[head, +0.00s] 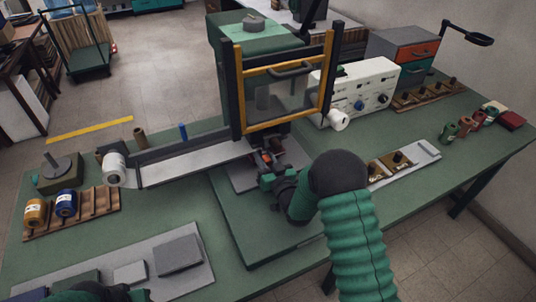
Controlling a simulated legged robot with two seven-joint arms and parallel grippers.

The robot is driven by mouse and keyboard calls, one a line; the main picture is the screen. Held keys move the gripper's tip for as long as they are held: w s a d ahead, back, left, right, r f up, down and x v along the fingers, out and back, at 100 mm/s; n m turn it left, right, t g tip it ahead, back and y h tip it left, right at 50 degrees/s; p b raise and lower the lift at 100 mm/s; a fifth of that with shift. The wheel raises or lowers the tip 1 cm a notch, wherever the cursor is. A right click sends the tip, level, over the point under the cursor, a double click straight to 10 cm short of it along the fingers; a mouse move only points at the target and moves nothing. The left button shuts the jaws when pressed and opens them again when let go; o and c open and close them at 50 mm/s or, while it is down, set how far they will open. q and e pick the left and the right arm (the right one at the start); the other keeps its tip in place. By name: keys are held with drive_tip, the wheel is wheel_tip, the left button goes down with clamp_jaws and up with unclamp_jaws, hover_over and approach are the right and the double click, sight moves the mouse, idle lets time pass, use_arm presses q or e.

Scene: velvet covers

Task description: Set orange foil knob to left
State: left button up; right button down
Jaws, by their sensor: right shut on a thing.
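My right gripper (266,164) reaches in under the framed press (285,85) at the centre of the bench. Its jaws are shut on a small reddish-orange piece (266,157), mostly hidden by the fingers; I cannot tell its shape. I cannot make out which part is the orange foil knob. My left gripper (100,293) shows only partly at the bottom left edge.
A blue roll (66,204) stands beside the orange one. A long pale channel (190,163) runs left from the press to a white roll (115,168). A grey tray (172,283) with blocks lies front left. Wooden holders (390,165) stand at the right.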

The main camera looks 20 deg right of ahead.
drive_tip(key=shift+f, duration=0.15)
drive_tip(key=c, duration=1.2)
unclamp_jaws()
drive_tip(key=shift+d, duration=0.1)
drive_tip(key=shift+o, duration=0.2)
drive_tip(key=s, duration=0.5)
drive_tip(key=s+b, duration=0.1)
drive_tip(key=s, duration=0.5)
drive_tip(key=s+d, duration=0.1)
drive_tip(key=s, duration=0.4)
drive_tip(key=shift+s+d, duration=0.1)
drive_tip(key=shift+s, duration=0.3)
